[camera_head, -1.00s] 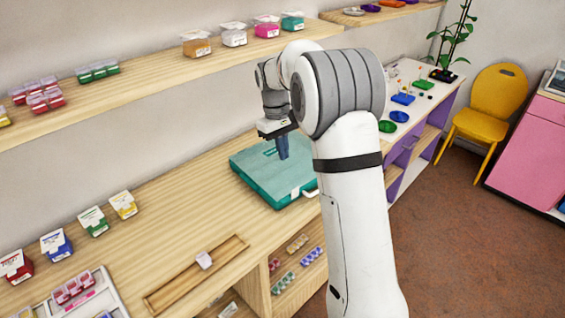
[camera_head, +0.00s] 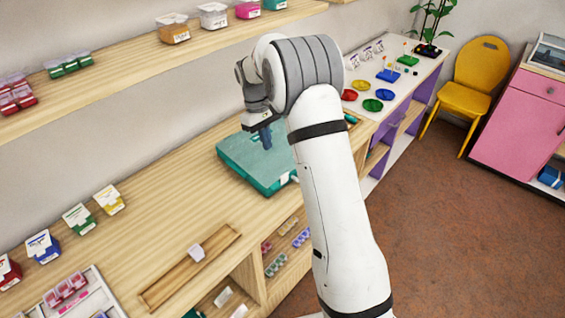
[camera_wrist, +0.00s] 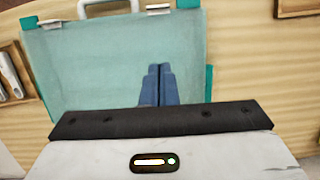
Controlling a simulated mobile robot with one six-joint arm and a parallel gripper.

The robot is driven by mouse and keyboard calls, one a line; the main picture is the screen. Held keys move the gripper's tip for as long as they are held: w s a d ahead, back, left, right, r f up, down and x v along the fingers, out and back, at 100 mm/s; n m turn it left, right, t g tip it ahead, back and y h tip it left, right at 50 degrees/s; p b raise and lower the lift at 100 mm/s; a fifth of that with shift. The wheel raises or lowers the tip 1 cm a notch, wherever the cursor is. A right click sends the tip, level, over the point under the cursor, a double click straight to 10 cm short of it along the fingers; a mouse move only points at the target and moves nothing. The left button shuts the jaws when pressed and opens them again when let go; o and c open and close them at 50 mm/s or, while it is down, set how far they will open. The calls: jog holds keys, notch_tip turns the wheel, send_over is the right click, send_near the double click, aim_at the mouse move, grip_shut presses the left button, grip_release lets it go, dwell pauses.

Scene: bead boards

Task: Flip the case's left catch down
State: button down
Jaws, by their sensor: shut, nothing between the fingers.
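The teal case (camera_head: 243,158) lies shut on the wooden bench. In the wrist view the lid (camera_wrist: 100,60) fills the middle, with a white handle (camera_wrist: 108,7) at the top edge. Two small pale catches sit on that edge: one left of the handle (camera_wrist: 50,23) and one right of it (camera_wrist: 159,8). My gripper (camera_head: 268,144) points down over the lid. Its blue fingers (camera_wrist: 159,68) are together and empty, away from both catches in the wrist view. I cannot tell whether the fingertips touch the lid. In the head view my arm hides the case's right end.
A shallow wooden tray (camera_head: 185,272) with a pale block lies nearer on the bench. Small labelled boxes (camera_head: 78,220) stand at the left. A shelf (camera_head: 130,60) with tubs runs above. Coloured dishes (camera_head: 373,105) stand on the white table beyond. Bench between tray and case is clear.

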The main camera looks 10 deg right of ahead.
aim_at(281, 174)
jog(key=p+x, duration=0.1)
jog(key=x, duration=0.4)
jog(key=shift+s+d+f, duration=0.1)
jog(key=shift+s+f, duration=0.05)
jog(key=shift+f, duration=0.2)
jog(key=s, duration=0.1)
jog(key=s+d+p, duration=0.1)
jog(key=shift+s+d+f, duration=0.1)
jog(key=shift+s+d, duration=0.25)
jog(key=shift+s+d+f+p, duration=0.2)
jog(key=shift+s+p, duration=0.1)
jog(key=shift+s, duration=0.05)
